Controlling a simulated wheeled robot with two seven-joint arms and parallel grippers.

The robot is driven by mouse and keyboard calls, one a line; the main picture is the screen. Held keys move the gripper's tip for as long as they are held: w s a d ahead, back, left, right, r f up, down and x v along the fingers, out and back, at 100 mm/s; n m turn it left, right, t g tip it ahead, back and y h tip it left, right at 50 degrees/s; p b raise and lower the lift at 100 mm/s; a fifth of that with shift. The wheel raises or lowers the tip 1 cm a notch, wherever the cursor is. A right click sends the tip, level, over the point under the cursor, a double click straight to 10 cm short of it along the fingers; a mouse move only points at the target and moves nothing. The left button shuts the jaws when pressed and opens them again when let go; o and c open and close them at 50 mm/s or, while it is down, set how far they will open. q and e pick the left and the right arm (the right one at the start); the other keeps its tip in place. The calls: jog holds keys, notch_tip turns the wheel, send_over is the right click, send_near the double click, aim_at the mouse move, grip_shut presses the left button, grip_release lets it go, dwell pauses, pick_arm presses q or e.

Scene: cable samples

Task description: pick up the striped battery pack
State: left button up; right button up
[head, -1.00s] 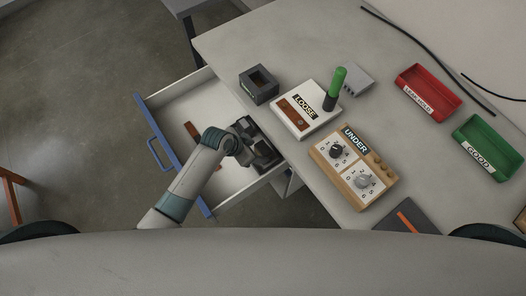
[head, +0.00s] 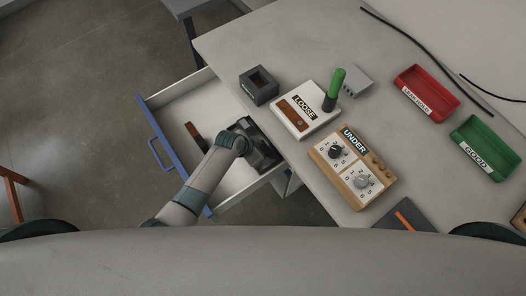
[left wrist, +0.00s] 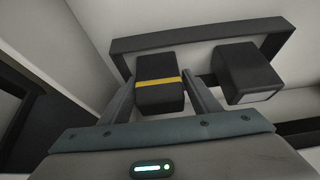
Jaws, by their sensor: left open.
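The striped battery pack (left wrist: 160,84) is a black block with a yellow band, seen in the left wrist view. My left gripper (left wrist: 161,90) is open, with one finger on each side of the pack; whether they touch it I cannot tell. A second dark block (left wrist: 247,72) with no visible stripe sits to the right, beyond the right finger. A dark frame (left wrist: 200,36) runs behind both blocks. In the head view my left gripper (head: 258,146) reaches into the open drawer and hides most of what lies beneath it. My right gripper is out of view.
The open drawer has a blue front (head: 172,150) and holds a brown bar (head: 195,137). The table edge is right beside my gripper. On the table are a dark square holder (head: 259,86), the LOOSE box (head: 315,122), the UNDER box (head: 345,185), and red (head: 427,90) and green (head: 487,148) trays.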

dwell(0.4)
pick_arm(q)
jog(key=c, duration=1)
jog(key=shift+s+a+r, duration=0.1)
jog(key=shift+r, duration=0.05)
jog(key=shift+c, duration=0.2)
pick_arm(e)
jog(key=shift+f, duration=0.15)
